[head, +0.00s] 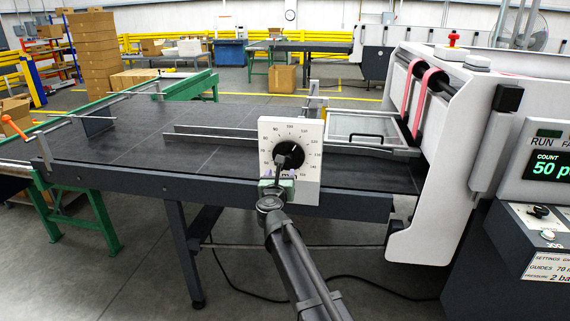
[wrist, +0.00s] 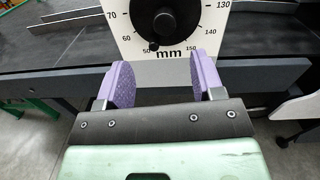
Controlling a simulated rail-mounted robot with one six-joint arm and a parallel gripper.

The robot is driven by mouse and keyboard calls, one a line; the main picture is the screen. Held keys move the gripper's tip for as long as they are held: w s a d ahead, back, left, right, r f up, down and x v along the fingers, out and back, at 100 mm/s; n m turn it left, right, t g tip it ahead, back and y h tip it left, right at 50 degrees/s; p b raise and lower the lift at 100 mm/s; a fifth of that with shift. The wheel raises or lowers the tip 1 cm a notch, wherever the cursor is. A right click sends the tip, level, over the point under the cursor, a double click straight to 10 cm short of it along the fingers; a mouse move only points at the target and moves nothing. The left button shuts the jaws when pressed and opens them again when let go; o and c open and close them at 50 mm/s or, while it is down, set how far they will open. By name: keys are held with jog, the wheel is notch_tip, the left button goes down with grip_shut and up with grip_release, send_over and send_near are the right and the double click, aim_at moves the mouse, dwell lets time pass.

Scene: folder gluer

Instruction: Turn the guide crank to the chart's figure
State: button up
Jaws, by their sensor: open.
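The guide crank (head: 291,153) is a black hub on a white dial plate (head: 311,186) at the table's near edge. In the wrist view the crank (wrist: 166,20) has a small black knob at its lower left, near the 50 mark. The dial is marked in mm; its top is cut off there. My gripper (wrist: 163,78) is open and empty, its two purple pads apart just below the crank. In the head view my gripper (head: 278,177) covers the plate's lower left.
Metal guide rails (head: 210,137) lie on the dark table (head: 130,140) behind the dial. The white machine housing (head: 448,165) stands to the right, beside a control panel (head: 545,160) showing count 50. An orange-handled lever (head: 12,124) is at far left.

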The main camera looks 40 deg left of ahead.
aim_at(287, 160)
jog(key=shift+m+h, duration=0.3)
jog(key=shift+m, duration=0.3)
jog(key=x, duration=1.1)
jog(key=shift+c, duration=0.4)
jog(key=c, duration=0.9)
jog(key=shift+o, duration=0.2)
jog(key=shift+n, duration=0.3)
